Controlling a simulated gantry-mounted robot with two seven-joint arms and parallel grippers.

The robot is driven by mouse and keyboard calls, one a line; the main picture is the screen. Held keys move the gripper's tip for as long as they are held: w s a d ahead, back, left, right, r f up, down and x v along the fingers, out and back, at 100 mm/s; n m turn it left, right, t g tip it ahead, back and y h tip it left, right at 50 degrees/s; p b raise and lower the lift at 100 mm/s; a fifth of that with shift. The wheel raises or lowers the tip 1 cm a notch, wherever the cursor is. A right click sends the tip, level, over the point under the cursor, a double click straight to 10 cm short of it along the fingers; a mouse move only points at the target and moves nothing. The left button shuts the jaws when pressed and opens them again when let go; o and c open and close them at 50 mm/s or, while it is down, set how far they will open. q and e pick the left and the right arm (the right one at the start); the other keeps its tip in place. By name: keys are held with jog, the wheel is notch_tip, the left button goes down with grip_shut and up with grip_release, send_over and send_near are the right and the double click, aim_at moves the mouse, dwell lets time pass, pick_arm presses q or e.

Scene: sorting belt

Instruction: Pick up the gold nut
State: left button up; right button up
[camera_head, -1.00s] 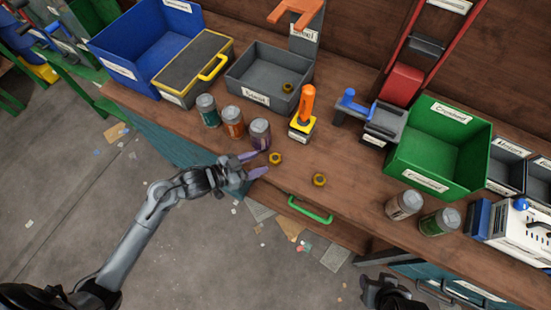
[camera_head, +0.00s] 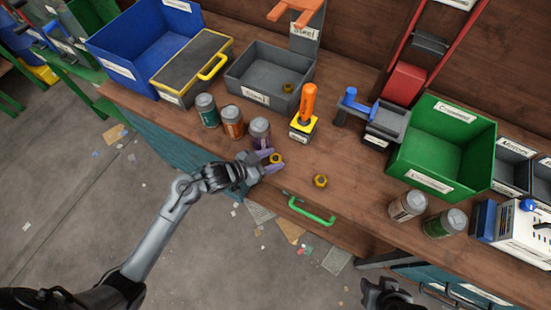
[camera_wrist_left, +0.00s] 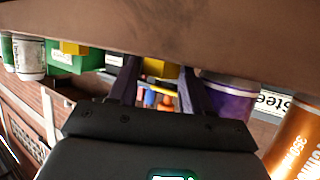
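A gold nut (camera_head: 276,158) lies on the wooden workbench beside the purple-labelled can. My left gripper (camera_head: 272,161) is open at it, with one purple finger on each side. The left wrist view shows the nut (camera_wrist_left: 158,70) between the two spread fingers (camera_wrist_left: 160,85); I cannot tell whether they touch it. A second gold nut (camera_head: 320,181) lies farther right on the bench, and a third (camera_head: 288,87) sits in the grey bin. My right gripper (camera_head: 388,294) is at the bottom edge, partly cut off; its fingers are unclear.
Several cans stand nearby, the purple-labelled can (camera_head: 260,133) closest to my left gripper. An orange-handled tool (camera_head: 307,105) stands behind. The grey bin (camera_head: 245,89) labelled Steel and green bin (camera_head: 418,170) are farther back. A green drawer handle (camera_head: 311,211) is at the front edge.

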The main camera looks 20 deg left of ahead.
pick_arm(q)
jog(key=c, duration=0.7)
jog(key=shift+r, duration=0.15)
